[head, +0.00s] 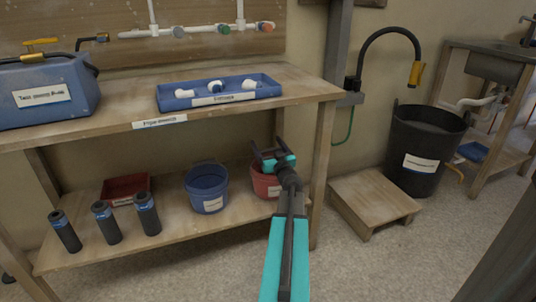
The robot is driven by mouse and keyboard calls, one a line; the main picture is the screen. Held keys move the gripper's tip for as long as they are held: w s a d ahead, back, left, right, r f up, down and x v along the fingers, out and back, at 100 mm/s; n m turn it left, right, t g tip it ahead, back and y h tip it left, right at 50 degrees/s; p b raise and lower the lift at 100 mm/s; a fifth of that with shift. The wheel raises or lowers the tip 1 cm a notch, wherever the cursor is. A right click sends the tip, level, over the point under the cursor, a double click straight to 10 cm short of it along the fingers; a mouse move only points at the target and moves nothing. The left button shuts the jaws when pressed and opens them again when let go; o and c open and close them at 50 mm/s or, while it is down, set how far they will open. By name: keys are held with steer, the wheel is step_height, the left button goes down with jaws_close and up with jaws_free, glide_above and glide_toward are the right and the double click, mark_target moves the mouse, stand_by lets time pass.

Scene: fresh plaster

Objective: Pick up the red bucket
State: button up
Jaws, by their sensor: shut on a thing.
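The red bucket (262,184) is at the right end of the lower shelf, right of the blue bucket. It looks upright and carries a white label. My gripper (268,156) is at its top rim, shut on it. My teal and black arm hides the bucket's right side and part of its base, so I cannot tell whether it touches the shelf.
On the lower shelf (180,231) are a blue bucket (207,187), a red tray (124,188) and several dark cylinders (106,223). The bench post (320,180) is close on the right. A wooden step (374,196) and black bin (424,147) stand beyond.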

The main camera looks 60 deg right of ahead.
step_height(320, 180, up, 10)
steer(key=p, duration=0.5)
steer(key=shift+p, duration=0.4)
stand_by(0.3)
